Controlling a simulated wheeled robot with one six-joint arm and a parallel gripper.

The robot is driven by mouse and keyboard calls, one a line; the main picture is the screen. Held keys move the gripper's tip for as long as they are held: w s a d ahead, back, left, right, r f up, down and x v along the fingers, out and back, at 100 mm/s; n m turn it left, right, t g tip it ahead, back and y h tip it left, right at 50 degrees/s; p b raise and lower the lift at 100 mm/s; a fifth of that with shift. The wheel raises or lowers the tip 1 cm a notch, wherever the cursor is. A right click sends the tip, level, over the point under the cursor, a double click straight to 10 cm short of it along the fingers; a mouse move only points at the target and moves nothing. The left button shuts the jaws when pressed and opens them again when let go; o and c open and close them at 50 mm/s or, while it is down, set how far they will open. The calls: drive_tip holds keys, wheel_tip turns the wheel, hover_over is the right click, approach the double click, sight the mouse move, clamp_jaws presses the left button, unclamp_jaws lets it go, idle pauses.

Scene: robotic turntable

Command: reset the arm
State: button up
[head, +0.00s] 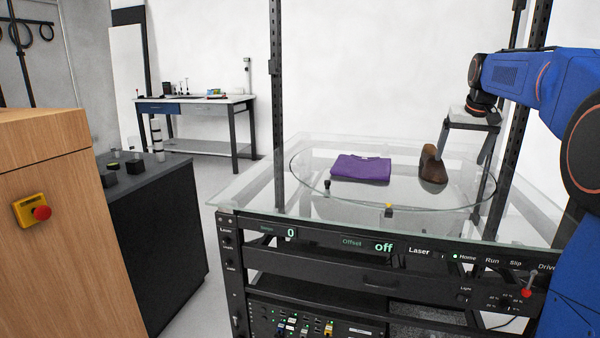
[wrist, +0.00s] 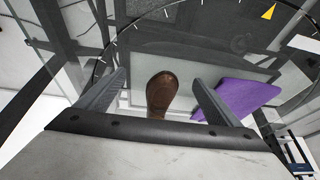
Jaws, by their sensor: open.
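My gripper (head: 460,165) hangs over the right part of the glass turntable (head: 330,198), pointing down. In the wrist view its two fingers (wrist: 160,82) are spread apart. A brown shoe (head: 432,166) shows on the turntable beside the fingers in the head view. In the wrist view the brown shoe (wrist: 161,92) appears between the fingers, with clear gaps on both sides. A folded purple cloth (head: 361,168) lies flat on the turntable to the left of the shoe. It also shows in the wrist view (wrist: 238,98), partly behind the right finger.
Dark upright posts (head: 278,110) rise at the turntable frame. The front panel (head: 400,250) carries labels and displays reading "0" and "off". A wooden cabinet (head: 45,200) with a red button (head: 41,212) stands at left. A workbench (head: 195,105) stands at the back.

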drive_tip(key=s+a+f+n, duration=0.1)
drive_tip(key=s+a+f, duration=0.2)
drive_tip(key=s+a, duration=0.5)
drive_tip(key=s+a+f, duration=0.3)
drive_tip(key=s+a, duration=0.1)
drive_tip(key=s, duration=0.9)
drive_tip(key=s+a+f+n, duration=0.1)
drive_tip(key=s+a+f, duration=0.2)
drive_tip(key=s+f, duration=0.5)
drive_tip(key=s+a+f+n+y, duration=0.1)
drive_tip(key=s+a+f, duration=0.2)
drive_tip(key=s+f, duration=0.6)
drive_tip(key=s, duration=0.5)
drive_tip(key=shift+s+a+f, duration=0.3)
drive_tip(key=shift+s+a, duration=0.1)
